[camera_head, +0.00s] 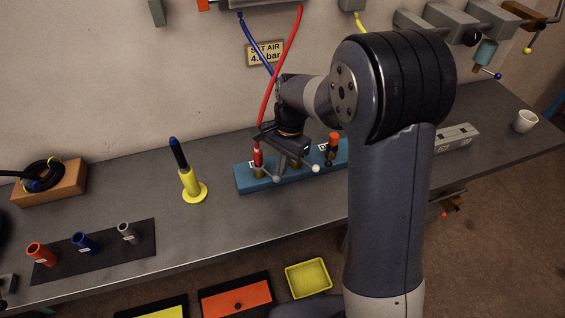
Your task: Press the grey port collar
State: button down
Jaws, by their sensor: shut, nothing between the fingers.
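The blue port block (242,181) stands on the bench. A red hose (268,95) ends in a red fitting (258,157) at its left port. An orange-topped fitting (334,139) stands at a port further right. My gripper (294,158) is shut and empty, pointing down over the middle of the block. It and my arm cover part of the block. I cannot make out a grey collar there; contact with the block is unclear.
A dark mat (75,263) at left holds orange, blue and grey sleeves. A yellow stand (190,184) holds a blue-tipped rod. A blue hose (257,45) hangs behind my gripper. A white cup (525,121) stands far right. The bench between mat and yellow stand is clear.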

jog(key=shift+s+a+m, duration=0.2)
jog(key=shift+s+m, duration=0.1)
jog(key=shift+m, duration=0.2)
jog(key=shift+s+a+m, duration=0.45)
jog(key=shift+s+m, duration=0.15)
jog(key=shift+m, duration=0.4)
jog(key=a+m, duration=0.1)
jog(key=m, duration=0.1)
jog(key=s+a+m+t+p, duration=0.1)
jog(key=a+m, duration=0.1)
jog(key=s+a+m+p, duration=0.1)
jog(key=m, duration=0.1)
jog(key=shift+a+t+y, duration=0.15)
jog(key=shift+t+y, duration=0.15)
jog(key=shift+y, duration=0.1)
jog(key=shift+w, duration=0.1)
jog(key=shift+w+d, duration=0.4)
jog(key=shift+w, duration=0.25)
jog(key=shift+d+r+p, duration=0.1)
jog(key=shift+p, duration=0.2)
